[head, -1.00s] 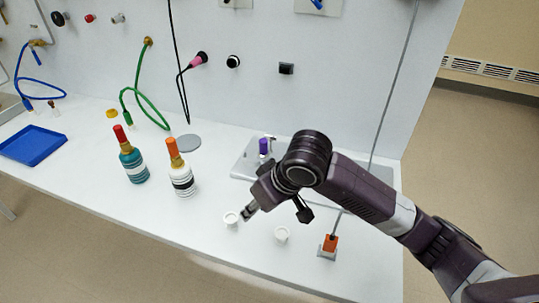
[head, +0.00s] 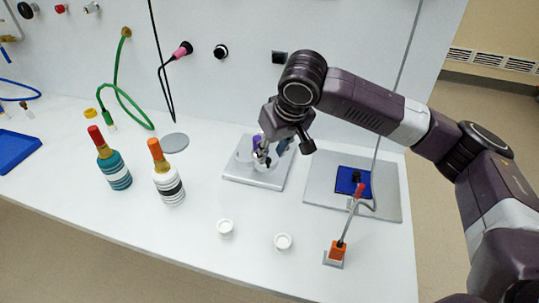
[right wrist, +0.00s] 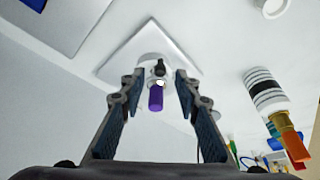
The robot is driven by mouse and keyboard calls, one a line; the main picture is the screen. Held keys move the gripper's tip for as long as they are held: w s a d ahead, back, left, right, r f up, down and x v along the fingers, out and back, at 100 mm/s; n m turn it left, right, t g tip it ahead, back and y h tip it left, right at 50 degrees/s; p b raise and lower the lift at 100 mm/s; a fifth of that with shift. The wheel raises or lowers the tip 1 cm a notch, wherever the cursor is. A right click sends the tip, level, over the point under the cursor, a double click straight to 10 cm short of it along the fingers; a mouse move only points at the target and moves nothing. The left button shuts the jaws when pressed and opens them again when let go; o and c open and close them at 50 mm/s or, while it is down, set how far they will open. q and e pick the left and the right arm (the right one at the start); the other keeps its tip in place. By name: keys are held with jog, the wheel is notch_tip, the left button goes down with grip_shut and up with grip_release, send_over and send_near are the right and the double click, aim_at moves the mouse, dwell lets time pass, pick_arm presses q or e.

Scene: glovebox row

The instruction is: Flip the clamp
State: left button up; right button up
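The clamp has a purple handle (head: 257,141) and stands on a light grey plate (head: 240,177) on the bench; my right gripper partly hides it in the head view. In the right wrist view the purple handle (right wrist: 156,98) points toward the camera, with a small dark part and white round body above it. My right gripper (head: 272,154) is close over the clamp. Its two fingers are apart in the right wrist view (right wrist: 159,82), one on each side of the handle, with gaps visible. My left gripper is out of view.
A teal bottle (head: 115,172) and a white striped bottle (head: 168,184) stand left of the plate. Two small white cups (head: 225,227) (head: 283,241) sit in front.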

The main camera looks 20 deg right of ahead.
jog(key=shift+x, duration=1.45)
grip_shut()
